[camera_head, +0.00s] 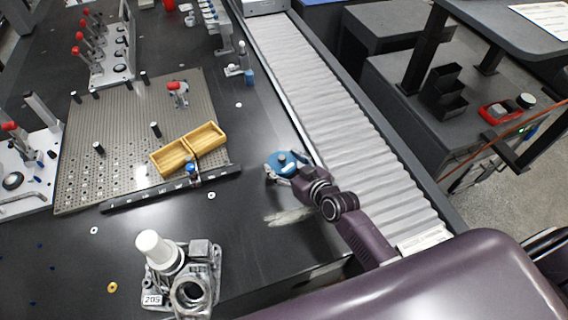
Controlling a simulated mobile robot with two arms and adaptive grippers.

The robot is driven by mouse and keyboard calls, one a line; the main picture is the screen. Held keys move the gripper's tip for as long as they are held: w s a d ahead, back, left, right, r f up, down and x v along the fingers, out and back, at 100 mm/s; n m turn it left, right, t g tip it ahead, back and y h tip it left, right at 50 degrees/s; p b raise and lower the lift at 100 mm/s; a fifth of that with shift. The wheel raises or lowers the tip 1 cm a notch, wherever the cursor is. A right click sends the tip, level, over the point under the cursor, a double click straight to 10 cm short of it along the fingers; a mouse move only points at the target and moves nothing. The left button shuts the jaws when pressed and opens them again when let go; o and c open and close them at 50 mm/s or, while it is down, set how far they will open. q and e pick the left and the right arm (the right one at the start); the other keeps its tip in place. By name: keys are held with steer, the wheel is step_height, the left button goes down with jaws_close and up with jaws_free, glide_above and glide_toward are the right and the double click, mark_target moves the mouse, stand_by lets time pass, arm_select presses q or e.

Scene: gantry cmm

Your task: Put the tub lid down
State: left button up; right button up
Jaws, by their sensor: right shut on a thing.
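The tub lid (275,160) is a small round blue disc at the middle of the view, over the dark table close to the conveyor's edge. My right gripper (287,170) is shut on it, and its fingers cover part of the lid. I cannot tell whether the lid touches the table. My left gripper is not in view.
A roller conveyor (330,100) runs along the table's right side. A perforated plate (115,120) carries an open wooden box (190,149). A metal casting (190,285) with a white knob stands at the front. Bare dark table (255,215) lies between casting and conveyor.

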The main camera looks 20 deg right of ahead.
steer(key=shift+f, duration=0.2)
steer(key=shift+f+b, duration=0.4)
steer(key=shift+f, duration=0.1)
steer(key=o, duration=1.2)
steer(key=shift+o, duration=0.2)
steer(key=shift+r, duration=0.1)
steer(key=shift+r+p, duration=0.3)
steer(key=v, duration=1.2)
steer(key=shift+d+r, duration=0.1)
steer(key=shift+r, duration=0.1)
